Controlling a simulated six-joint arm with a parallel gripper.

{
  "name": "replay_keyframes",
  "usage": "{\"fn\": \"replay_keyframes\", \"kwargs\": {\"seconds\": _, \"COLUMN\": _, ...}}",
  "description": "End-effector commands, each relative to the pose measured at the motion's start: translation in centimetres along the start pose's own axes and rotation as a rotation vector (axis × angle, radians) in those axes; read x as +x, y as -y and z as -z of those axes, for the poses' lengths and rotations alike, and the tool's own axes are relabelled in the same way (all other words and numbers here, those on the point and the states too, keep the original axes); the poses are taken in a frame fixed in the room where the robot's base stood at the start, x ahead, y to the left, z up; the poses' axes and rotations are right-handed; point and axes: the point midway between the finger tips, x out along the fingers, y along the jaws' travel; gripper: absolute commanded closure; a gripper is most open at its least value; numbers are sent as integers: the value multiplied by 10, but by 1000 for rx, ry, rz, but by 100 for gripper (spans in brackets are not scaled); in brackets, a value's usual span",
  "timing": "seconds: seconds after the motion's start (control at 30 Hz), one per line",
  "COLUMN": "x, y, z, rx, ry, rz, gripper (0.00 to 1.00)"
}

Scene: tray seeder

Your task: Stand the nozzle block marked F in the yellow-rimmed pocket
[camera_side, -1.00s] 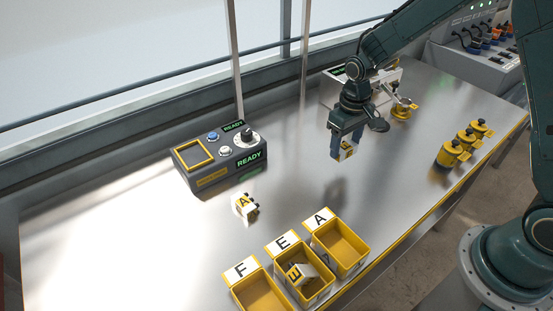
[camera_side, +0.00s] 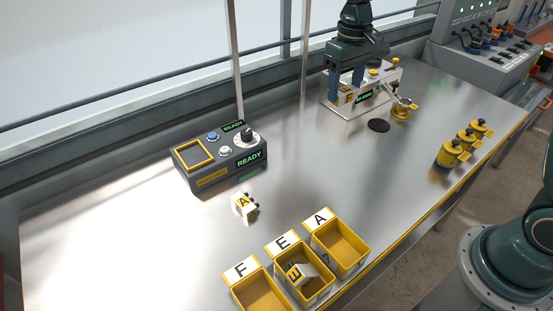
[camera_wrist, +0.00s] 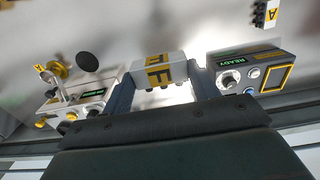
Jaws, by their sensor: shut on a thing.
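My gripper (camera_side: 345,86) is shut on a white nozzle block marked F (camera_side: 347,97), which has a yellow label. In the side view it is held above the table, in front of the white machine at the back. In the wrist view the F block (camera_wrist: 158,70) sits between the two fingers, its letter facing the camera. The yellow-rimmed pocket (camera_side: 180,157) is a square on the left of the dark READY console. It looks empty and is well apart from the gripper. The pocket (camera_wrist: 264,82) also shows at the right of the wrist view.
A white block marked A (camera_side: 243,206) lies before the console (camera_side: 243,160). Yellow bins labelled F (camera_side: 238,290), E (camera_side: 318,296) and A (camera_side: 352,262) stand in front; an E block lies in the E bin. The white machine (camera_side: 345,108), a black disc (camera_side: 379,126) and yellow canisters (camera_side: 450,155) are rightward.

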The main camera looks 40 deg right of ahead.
Motion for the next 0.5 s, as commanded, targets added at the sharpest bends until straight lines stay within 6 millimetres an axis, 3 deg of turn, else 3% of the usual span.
{"fn": "replay_keyframes", "kwargs": {"seconds": 0.17, "x": 16, "y": 0, "z": 0, "rx": 0, "ry": 4, "rz": 0, "gripper": 66}}
{"fn": "replay_keyframes", "kwargs": {"seconds": 0.5, "x": 78, "y": 0, "z": -1, "rx": 0, "ry": 6, "rz": 0, "gripper": 66}}
